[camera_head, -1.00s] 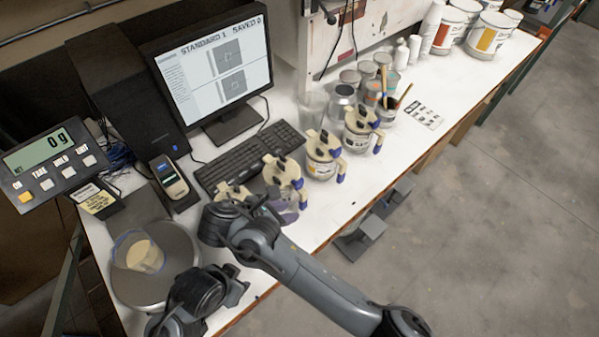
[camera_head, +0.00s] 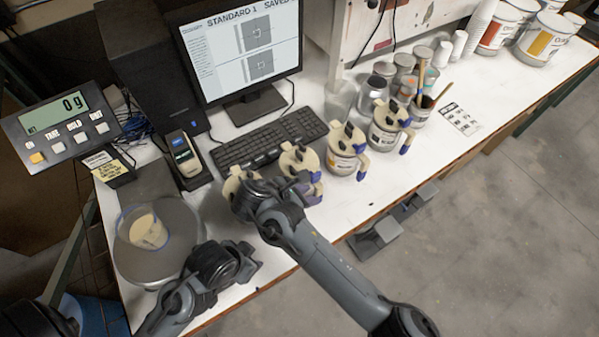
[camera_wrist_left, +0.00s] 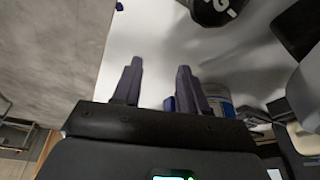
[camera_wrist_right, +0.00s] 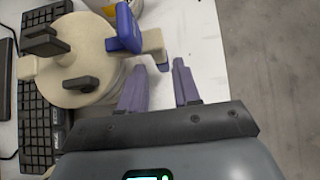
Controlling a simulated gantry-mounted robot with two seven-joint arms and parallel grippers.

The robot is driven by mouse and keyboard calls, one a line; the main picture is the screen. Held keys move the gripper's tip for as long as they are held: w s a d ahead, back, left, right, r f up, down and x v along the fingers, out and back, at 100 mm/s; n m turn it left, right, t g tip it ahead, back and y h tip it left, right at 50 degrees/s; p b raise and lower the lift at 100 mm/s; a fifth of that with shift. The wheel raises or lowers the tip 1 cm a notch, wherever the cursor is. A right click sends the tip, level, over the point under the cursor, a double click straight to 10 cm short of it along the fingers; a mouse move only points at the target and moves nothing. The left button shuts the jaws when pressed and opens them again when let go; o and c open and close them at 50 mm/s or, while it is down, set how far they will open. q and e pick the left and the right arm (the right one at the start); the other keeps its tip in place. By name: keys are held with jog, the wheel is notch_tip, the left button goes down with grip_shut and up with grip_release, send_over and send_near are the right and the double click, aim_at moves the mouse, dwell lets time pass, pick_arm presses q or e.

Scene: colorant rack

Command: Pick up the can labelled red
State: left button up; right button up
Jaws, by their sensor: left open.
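A row of cans with beige pump lids stands on the white table in the head view. They include a can beside my right wrist (camera_head: 300,162), one right of it (camera_head: 346,150) and one farther back (camera_head: 389,125). I cannot read which is labelled red. My right gripper (camera_head: 308,194) is low beside the nearer cans, partly hidden by its own wrist. In the right wrist view its purple fingers (camera_wrist_right: 160,75) are apart and empty, beside a beige lid (camera_wrist_right: 85,58) with a blue spout. My left gripper (camera_wrist_left: 160,82) is open and empty over the table.
A keyboard (camera_head: 268,146) and monitor (camera_head: 240,48) stand behind the cans. A scale pan (camera_head: 132,262) with a clear cup (camera_head: 148,232) is at the left. A brush cup (camera_head: 420,112) and larger paint cans (camera_head: 545,38) stand farther back. The table's front edge is close to my grippers.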

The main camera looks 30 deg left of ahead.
aim_at(314, 194)
jog(key=shift+x, duration=1.7)
jog(key=shift+c, duration=0.5)
grip_shut()
jog(key=shift+r, duration=0.15)
